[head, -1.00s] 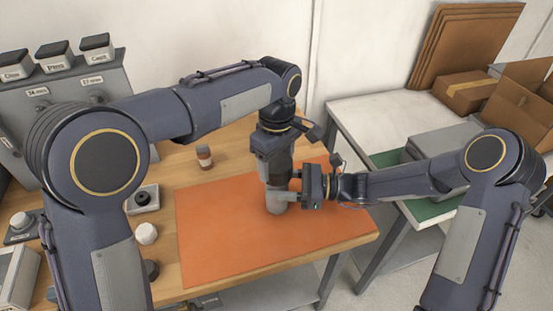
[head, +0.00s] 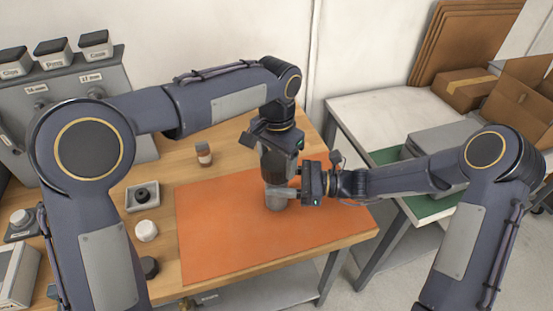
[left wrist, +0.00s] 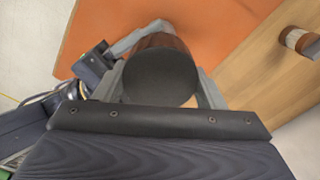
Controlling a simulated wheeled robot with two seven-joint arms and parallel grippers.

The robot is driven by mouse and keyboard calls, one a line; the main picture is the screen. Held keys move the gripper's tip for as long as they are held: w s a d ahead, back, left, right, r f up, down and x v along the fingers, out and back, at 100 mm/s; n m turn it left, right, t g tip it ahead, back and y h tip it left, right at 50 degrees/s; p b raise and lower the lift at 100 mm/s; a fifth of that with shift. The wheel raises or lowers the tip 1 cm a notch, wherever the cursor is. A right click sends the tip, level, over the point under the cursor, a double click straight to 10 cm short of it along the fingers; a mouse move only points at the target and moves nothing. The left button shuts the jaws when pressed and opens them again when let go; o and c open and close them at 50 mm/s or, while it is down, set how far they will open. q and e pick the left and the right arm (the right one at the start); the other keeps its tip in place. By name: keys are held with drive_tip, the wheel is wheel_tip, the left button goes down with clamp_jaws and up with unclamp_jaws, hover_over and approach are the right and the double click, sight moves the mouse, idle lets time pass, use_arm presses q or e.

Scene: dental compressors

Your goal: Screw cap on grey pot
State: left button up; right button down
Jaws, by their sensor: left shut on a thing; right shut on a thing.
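The grey pot (head: 275,202) stands upright on the orange mat (head: 225,245). My right gripper (head: 283,192) is shut on it from the right side. My left gripper (head: 277,172) points down from straight above the pot. In the left wrist view it is shut on the cap (left wrist: 160,77), which has a dark grey flat round top and a brown ribbed side, with one finger on each side. The cap is in line over the pot. The fingers hide the joint, so I cannot tell how far the cap is seated.
Left of the mat are a tray with a black part (head: 142,196), a white round piece (head: 146,231) and a dark round piece (head: 150,267). The front of the mat is clear.

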use_arm(q)
drive_tip(key=m, duration=0.5)
drive_tip(key=shift+m, duration=0.3)
drive_tip(key=m, duration=0.2)
drive_tip(key=shift+m, duration=0.4)
drive_tip(key=m, duration=1.6)
drive_tip(key=shift+m, duration=0.3)
drive_tip(key=o, duration=1)
drive_tip(key=shift+c, duration=0.2)
drive_tip(key=shift+r, duration=2.25)
